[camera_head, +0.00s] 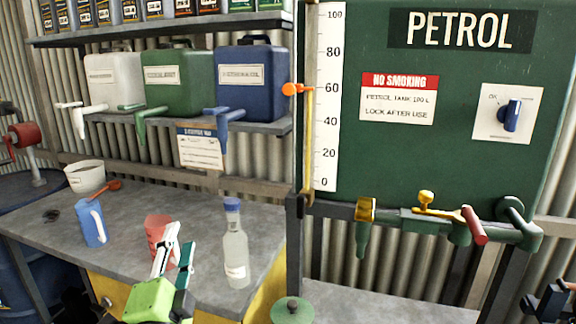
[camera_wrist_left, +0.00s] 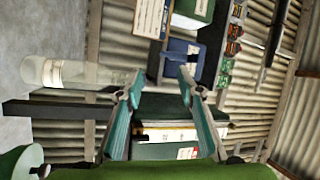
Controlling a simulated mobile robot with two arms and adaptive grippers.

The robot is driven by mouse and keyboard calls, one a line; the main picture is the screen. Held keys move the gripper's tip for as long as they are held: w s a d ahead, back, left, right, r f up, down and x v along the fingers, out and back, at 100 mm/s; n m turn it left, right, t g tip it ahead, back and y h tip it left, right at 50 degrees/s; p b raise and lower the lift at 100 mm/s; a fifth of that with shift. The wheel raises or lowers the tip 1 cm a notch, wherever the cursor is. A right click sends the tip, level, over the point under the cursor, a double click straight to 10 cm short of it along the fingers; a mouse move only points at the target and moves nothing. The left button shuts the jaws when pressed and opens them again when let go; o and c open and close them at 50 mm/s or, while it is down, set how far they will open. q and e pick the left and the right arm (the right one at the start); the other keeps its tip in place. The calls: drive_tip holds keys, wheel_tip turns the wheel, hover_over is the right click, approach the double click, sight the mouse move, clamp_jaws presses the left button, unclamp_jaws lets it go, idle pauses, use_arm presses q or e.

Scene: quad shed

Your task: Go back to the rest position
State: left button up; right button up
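My left gripper (camera_head: 180,238) is above the front part of the grey workbench (camera_head: 130,205), in front of a red translucent cup (camera_head: 155,228) in the picture. Its green body is low in the head view. In the left wrist view, the fingers of my left gripper (camera_wrist_left: 160,80) are apart with nothing held between them. The clear bottle with a blue cap (camera_head: 235,250) stands upright to the right of it; a clear bottle (camera_wrist_left: 75,74) also lies sideways across the turned wrist view. A dark part at the head view's lower right edge may be my right gripper (camera_head: 553,302); its fingers are unclear.
A blue jug (camera_head: 90,222), a white bucket (camera_head: 85,176) and a red spoon-like tool stand left on the bench. White, green and blue canisters (camera_head: 245,85) with taps sit on a shelf. The green petrol tank (camera_head: 455,110) has a valve (camera_head: 440,212) below it.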

use_arm(q)
drive_tip(key=s+a+f+n+g, duration=0.1)
drive_tip(key=s+f+n+g, duration=0.4)
drive_tip(key=f, duration=0.7)
drive_tip(key=s+a+f+n+g, duration=0.2)
drive_tip(key=s+f+g, duration=0.3)
drive_tip(key=f, duration=0.7)
drive_tip(key=s+d+f+n+g+h, duration=0.15)
drive_tip(key=s+f+g, duration=0.35)
drive_tip(key=s, duration=0.6)
drive_tip(key=s+d+f+n+g+h, duration=0.1)
drive_tip(key=s+d+f+n+g, duration=0.15)
drive_tip(key=s+f, duration=0.65)
wheel_tip(320, 180, down, 24)
drive_tip(key=s+f, duration=0.1)
drive_tip(key=s, duration=0.2)
drive_tip(key=s+a+f+g, duration=0.2)
drive_tip(key=s+a+f, duration=0.1)
drive_tip(key=s+f, duration=1.3)
drive_tip(key=shift+s+a+y, duration=0.15)
drive_tip(key=shift+s+y, duration=0.2)
drive_tip(key=shift+s, duration=0.2)
